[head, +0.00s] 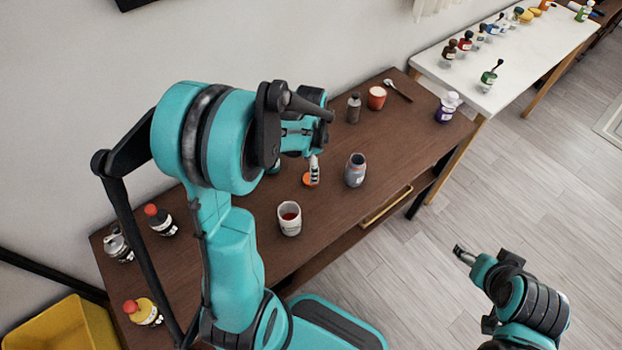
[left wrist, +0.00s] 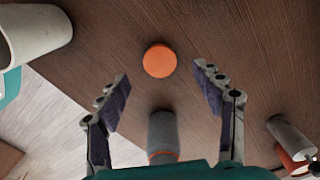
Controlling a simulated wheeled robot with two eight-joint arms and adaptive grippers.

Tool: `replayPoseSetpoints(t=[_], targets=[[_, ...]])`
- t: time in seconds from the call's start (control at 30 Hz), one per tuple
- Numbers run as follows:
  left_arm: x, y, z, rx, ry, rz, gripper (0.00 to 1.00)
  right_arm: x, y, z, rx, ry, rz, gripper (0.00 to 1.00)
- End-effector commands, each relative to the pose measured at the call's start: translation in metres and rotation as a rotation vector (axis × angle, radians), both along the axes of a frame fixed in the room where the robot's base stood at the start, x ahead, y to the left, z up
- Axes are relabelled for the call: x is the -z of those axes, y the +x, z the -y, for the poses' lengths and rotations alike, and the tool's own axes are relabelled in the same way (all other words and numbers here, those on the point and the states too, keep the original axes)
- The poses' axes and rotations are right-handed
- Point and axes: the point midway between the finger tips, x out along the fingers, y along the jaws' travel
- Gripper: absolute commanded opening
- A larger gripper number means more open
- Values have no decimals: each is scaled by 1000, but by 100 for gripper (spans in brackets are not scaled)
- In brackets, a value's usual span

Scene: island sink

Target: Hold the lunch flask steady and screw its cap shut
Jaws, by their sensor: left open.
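The orange cap (head: 308,180) lies flat on the brown table and shows whole in the left wrist view (left wrist: 160,60). The grey lunch flask (head: 355,172) stands upright and uncapped, its dark mouth facing up, right of the cap. Its grey side shows in the left wrist view (left wrist: 163,130), partly cut off by my gripper body. My left gripper (head: 314,172) is open and empty, pointing down over the cap; its fingertips (left wrist: 162,78) frame the cap's near side without visible contact. My right gripper (head: 463,254) is empty over the floor, away from the table; its jaw opening is unclear.
A white cup (head: 289,230) stands near the table's front edge. A dark bottle (head: 353,108), a red cup (head: 376,98) and a spoon (head: 396,88) are at the far end. Several bottles stand at the left. A white table (head: 500,80) with small bottles adjoins.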

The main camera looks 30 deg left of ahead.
Motion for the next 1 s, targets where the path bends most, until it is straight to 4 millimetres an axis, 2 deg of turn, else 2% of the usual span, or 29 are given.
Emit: replayPoseSetpoints(t=[0.17,0.43,0.77,0.8,0.93,1.0], targets=[[13,0,1,0,0,0,67,8,0,0,0,0,0,68],[51,1,2,0,0,0,67,29,0,0,0,0,0,68],[52,1,2,0,0,0,67,27,0,0,0,0,0,68],[52,1,2,0,0,0,65,27,0,0,0,0,0,68],[52,1,2,0,0,0,34,27,0,0,0,0,0,68],[52,1,2,0,0,0,31,27,0,0,0,0,0,68]])
